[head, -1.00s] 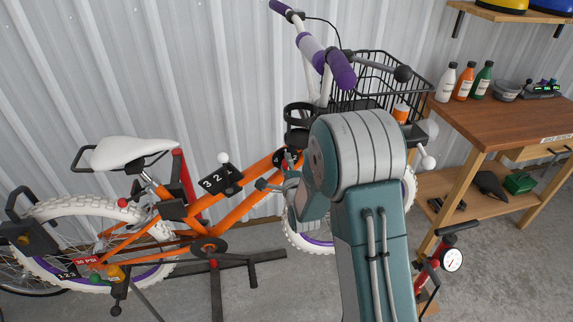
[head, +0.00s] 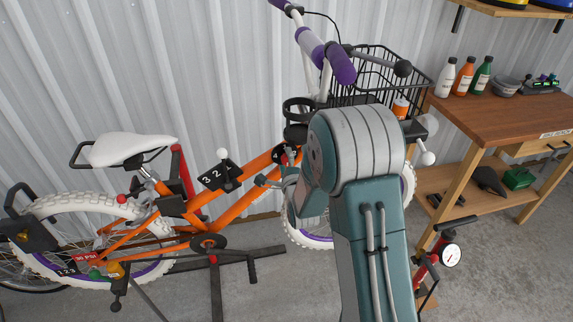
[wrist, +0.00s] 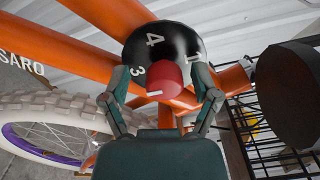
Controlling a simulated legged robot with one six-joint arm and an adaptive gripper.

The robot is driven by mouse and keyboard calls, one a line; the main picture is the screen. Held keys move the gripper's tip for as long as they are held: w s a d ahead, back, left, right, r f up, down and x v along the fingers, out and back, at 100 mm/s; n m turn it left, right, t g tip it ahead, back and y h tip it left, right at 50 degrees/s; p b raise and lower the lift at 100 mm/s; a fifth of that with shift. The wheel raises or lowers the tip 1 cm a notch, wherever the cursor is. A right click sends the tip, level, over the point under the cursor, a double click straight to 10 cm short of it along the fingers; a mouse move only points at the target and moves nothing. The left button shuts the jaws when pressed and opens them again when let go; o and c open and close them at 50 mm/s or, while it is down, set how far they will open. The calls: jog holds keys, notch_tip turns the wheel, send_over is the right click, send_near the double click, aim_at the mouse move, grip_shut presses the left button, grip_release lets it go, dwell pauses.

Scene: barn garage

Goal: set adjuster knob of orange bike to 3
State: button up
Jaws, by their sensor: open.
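The orange bike (head: 232,208) stands against the wall, left of my arm. Its adjuster knob (wrist: 166,74) is red, with a white mark near its lower edge in the wrist view. It sits on a round black dial (wrist: 175,38) marked with white numbers, of which 4, 3 and 1 show; any 2 is hidden. The white mark lies below the 3. My gripper (wrist: 162,82) is open, with one finger on each side of the knob; whether they touch it is unclear. In the head view the dial (head: 282,154) is a small dark disc by the frame's front.
A lever plate (head: 213,175) with numbers is on the bike frame. A black basket (head: 368,78) and purple-gripped handlebar (head: 340,62) are above my arm. A wooden workbench (head: 505,118) stands right, a red pump (head: 428,268) below it.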

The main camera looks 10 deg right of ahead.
jog(key=s, duration=1.2)
jog(key=shift+w, duration=0.1)
jog(key=s+r+n+g, duration=0.4)
jog(key=r+n+g, duration=0.2)
jog(key=r+n, duration=0.3)
jog(key=s+r+n+g, duration=0.2)
jog(key=s+n, duration=0.4)
jog(key=s, duration=0.4)
jog(key=s+r+n+g, duration=0.3)
jog(key=s+n, duration=0.3)
jog(key=s, duration=0.4)
jog(key=shift+s+g, duration=0.4)
jog(key=shift+g, duration=0.3)
